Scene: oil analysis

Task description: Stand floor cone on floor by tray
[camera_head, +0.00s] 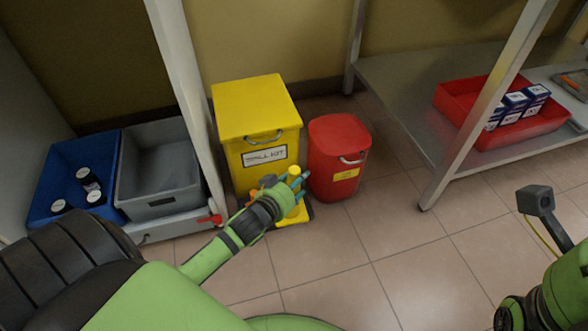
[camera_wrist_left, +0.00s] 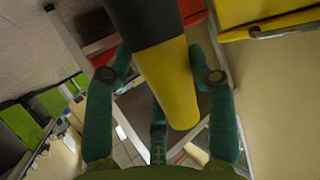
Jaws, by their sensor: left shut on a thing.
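The floor cone (camera_head: 294,215) is yellow with a dark band, upright in front of the yellow spill kit bin. Its base is at floor level; I cannot tell whether it touches the floor. My left gripper (camera_head: 296,182) is shut on its upper part, hiding much of it. In the left wrist view the cone (camera_wrist_left: 183,95) lies between the teal fingers of my left gripper (camera_wrist_left: 165,85). A blue tray (camera_head: 48,180) and a grey tray (camera_head: 150,206) sit side by side at the left. My right gripper is not in view.
The yellow spill kit bin (camera_head: 253,110) and a red bin (camera_head: 338,140) stand behind the cone. A metal shelf (camera_head: 395,85) at the right carries a red tray (camera_head: 520,136) with small boxes. A rack post (camera_head: 188,80) stands at the left. Tiled floor is clear at front right.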

